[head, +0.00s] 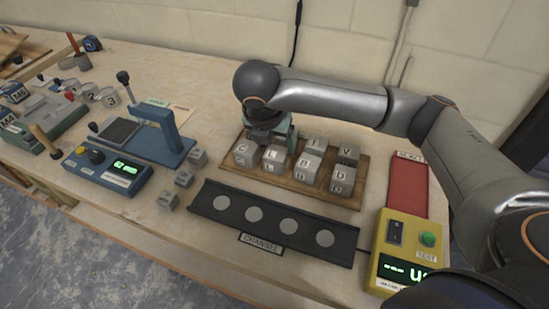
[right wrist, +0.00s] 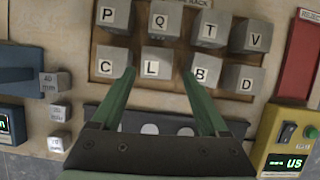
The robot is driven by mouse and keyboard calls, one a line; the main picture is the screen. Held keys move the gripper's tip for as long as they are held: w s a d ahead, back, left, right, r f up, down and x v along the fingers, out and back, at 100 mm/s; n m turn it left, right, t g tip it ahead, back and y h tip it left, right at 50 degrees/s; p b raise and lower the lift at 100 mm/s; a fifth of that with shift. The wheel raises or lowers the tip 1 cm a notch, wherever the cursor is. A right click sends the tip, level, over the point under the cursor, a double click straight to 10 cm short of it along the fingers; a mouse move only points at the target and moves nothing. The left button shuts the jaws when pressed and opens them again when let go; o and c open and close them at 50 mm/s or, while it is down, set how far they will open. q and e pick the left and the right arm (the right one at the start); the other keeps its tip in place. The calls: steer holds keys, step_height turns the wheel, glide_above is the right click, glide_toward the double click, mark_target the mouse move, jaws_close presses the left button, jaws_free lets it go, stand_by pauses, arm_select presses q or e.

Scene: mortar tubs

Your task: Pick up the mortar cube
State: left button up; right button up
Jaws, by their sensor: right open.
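Several grey lettered mortar cubes stand in two rows on a wooden rack (head: 312,191). In the right wrist view the back row reads P (right wrist: 115,16), Q (right wrist: 161,20), T (right wrist: 209,29), V (right wrist: 250,37); the front row reads C (right wrist: 111,66), L (right wrist: 158,68), B (right wrist: 203,74), D (right wrist: 243,82). My right gripper (right wrist: 158,76) is open and empty, its green fingertips on either side of the L cube in that view. I cannot tell whether they touch it. In the head view this gripper (head: 270,138) is above the rack's left part and hides cubes behind. My left gripper is not in view.
A black channel (head: 270,232) with several round discs lies in front of the rack. A yellow tester (head: 408,250) and red reject pad (head: 407,186) are at right. A blue press (head: 110,168) and small grey blocks (head: 184,178) are at left.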

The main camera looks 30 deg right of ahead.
mark_target(276, 153)
steer(key=x, duration=0.7)
steer(key=shift+w+a+f+b, duration=0.1)
steer(key=shift+a+f+b, duration=0.15)
steer(key=shift+b, duration=0.05)
steer(key=shift+c, duration=0.4)
steer(key=shift+r, duration=0.1)
jaws_close()
